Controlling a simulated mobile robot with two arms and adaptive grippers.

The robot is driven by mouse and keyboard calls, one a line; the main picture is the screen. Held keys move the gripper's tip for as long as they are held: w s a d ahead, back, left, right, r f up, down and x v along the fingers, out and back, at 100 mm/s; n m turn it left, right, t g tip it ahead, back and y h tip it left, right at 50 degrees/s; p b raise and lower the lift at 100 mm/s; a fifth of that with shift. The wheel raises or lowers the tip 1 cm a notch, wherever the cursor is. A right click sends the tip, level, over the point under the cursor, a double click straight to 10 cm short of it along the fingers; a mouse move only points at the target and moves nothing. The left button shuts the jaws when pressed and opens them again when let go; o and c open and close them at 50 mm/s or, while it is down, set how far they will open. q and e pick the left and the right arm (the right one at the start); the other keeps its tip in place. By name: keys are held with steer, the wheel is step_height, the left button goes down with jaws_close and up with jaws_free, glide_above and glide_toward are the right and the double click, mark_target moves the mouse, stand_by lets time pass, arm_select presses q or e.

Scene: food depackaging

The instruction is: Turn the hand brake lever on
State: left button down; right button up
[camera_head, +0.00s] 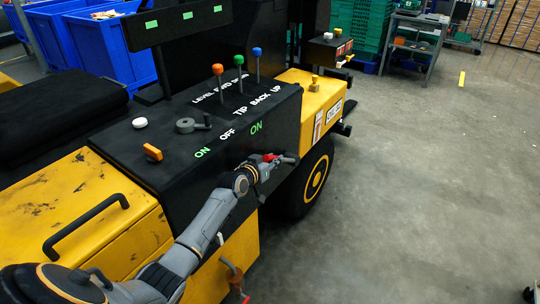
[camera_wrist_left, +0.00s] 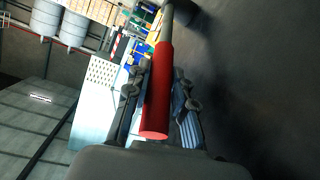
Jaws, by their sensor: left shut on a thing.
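The hand brake lever (camera_wrist_left: 157,95) has a red grip and a grey shaft. In the left wrist view it runs between the two fingers, with the grip's near end close to the palm. My left gripper (camera_wrist_left: 158,105) is shut on the red grip. In the head view the left gripper (camera_head: 284,159) is at the black side panel of the yellow vehicle, below the right green ON label (camera_head: 256,127). A bit of red (camera_head: 269,157) shows at the gripper; the rest of the lever is hidden there. The right gripper is not in view.
The console top (camera_head: 180,115) carries knobs and three upright levers with orange, green and blue balls. A black wheel (camera_head: 315,178) is close to the right of the gripper. A red-tipped part (camera_head: 236,283) shows low on the side. Grey floor (camera_head: 420,190) at right is mostly clear.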

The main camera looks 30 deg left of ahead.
arm_select(q)
steer(key=shift+w+d+r+g+p, duration=0.1)
steer(key=shift+w+r+g+p, duration=0.55)
steer(key=shift+r+p, duration=0.6)
steer(key=shift+w+r+g+p, duration=0.45)
steer(key=shift+w+r+p, duration=0.25)
steer(key=shift+p, duration=1)
steer(key=shift+w+r+g+p, duration=0.7)
steer(key=shift+w+p, duration=0.2)
steer(key=shift+w, duration=0.1)
steer(key=shift+w+d+r+g+p, duration=0.1)
steer(key=shift+w+r+g+p, duration=0.1)
steer(key=shift+w+g, duration=0.15)
steer(key=shift+w+d+r+g+p, duration=0.1)
steer(key=shift+w+g+p, duration=0.15)
steer(key=shift+w, duration=0.15)
steer(key=shift+a+r, duration=0.1)
steer(key=c, duration=1.4)
jaws_free()
steer(key=shift+c, duration=0.2)
steer(key=o, duration=0.3)
steer(key=shift+w, duration=0.1)
steer(key=shift+f, duration=0.2)
